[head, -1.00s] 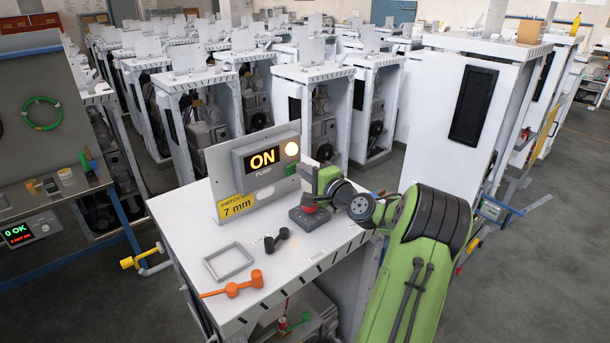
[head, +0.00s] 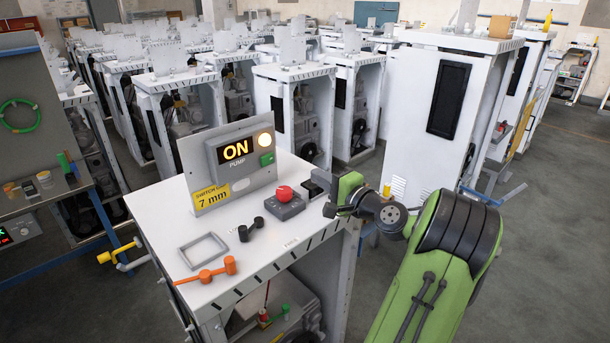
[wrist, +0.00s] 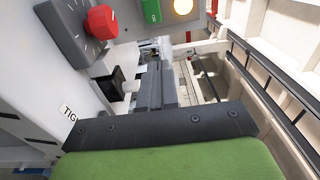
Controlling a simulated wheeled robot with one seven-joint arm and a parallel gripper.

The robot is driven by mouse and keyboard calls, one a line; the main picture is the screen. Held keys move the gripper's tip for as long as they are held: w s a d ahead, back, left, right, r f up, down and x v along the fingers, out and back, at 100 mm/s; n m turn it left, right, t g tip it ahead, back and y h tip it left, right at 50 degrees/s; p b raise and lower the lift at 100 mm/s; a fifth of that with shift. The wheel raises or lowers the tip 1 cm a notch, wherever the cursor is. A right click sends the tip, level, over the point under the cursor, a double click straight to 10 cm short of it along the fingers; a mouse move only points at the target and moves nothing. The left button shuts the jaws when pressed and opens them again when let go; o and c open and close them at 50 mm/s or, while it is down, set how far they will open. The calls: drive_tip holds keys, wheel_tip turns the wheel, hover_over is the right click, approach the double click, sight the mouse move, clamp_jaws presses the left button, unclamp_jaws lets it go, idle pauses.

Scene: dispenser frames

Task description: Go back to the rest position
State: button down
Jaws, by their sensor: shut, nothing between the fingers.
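My gripper (head: 318,183) is shut and empty at the right edge of the white table top (head: 165,225), apart from the red knob (head: 284,193) on its dark grey box (head: 287,207). In the wrist view, my dark gripper fingers (wrist: 156,85) lie together with nothing between them. The red knob (wrist: 101,20) shows at the upper left there, beside the fingers. My green arm reaches in from the lower right of the head view and partly hides the gripper.
A grey frame (head: 203,250), a black handle (head: 251,229) and an orange handle (head: 208,272) lie in front. White cabinets (head: 470,110) fill the background. Floor at right is clear.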

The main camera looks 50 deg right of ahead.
drive_tip(key=shift+s, duration=0.35)
idle(0.3)
